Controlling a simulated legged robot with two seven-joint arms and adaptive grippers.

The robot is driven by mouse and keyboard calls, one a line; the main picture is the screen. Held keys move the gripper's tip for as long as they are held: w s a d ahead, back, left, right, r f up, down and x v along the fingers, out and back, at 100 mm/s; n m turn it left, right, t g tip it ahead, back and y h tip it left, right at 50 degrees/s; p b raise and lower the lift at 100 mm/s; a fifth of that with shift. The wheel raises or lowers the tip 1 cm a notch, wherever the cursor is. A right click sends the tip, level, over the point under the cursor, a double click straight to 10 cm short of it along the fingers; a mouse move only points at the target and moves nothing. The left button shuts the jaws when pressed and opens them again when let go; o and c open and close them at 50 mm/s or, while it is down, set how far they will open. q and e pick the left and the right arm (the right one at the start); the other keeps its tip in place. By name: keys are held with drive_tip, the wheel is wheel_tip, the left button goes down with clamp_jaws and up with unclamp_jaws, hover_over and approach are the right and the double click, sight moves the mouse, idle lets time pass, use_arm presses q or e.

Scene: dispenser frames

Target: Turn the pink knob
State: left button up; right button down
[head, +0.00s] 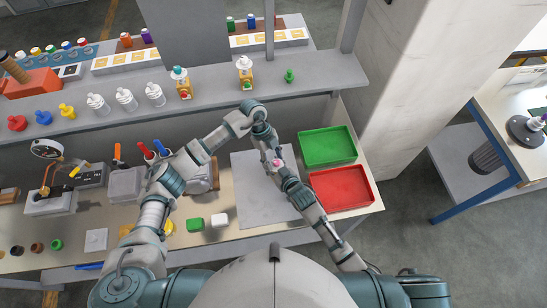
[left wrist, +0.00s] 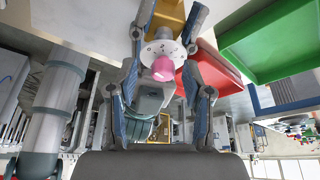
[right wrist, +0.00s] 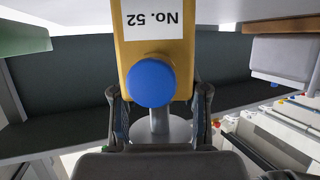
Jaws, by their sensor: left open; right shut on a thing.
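The pink knob (left wrist: 163,68) sits on a white numbered dial (left wrist: 163,52) on a yellow dispenser frame (left wrist: 166,14), in the left wrist view. My left gripper (left wrist: 168,28) is open, with a finger on each side of the dial and knob; I cannot tell whether they touch. In the head view the pink knob (head: 277,162) shows small between my two hands, and the frame is mostly hidden.
A green tray (head: 328,133) and a red tray (head: 370,187) stand right of a grey mat (head: 252,208). The shelf above holds two yellow dispensers (head: 182,86), white bottles (head: 126,98) and coloured knobs. Green and white blocks lie left of the mat.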

use_arm(q)
drive_tip(key=shift+a, duration=0.1)
drive_tip(key=shift+a, duration=0.15)
clamp_jaws()
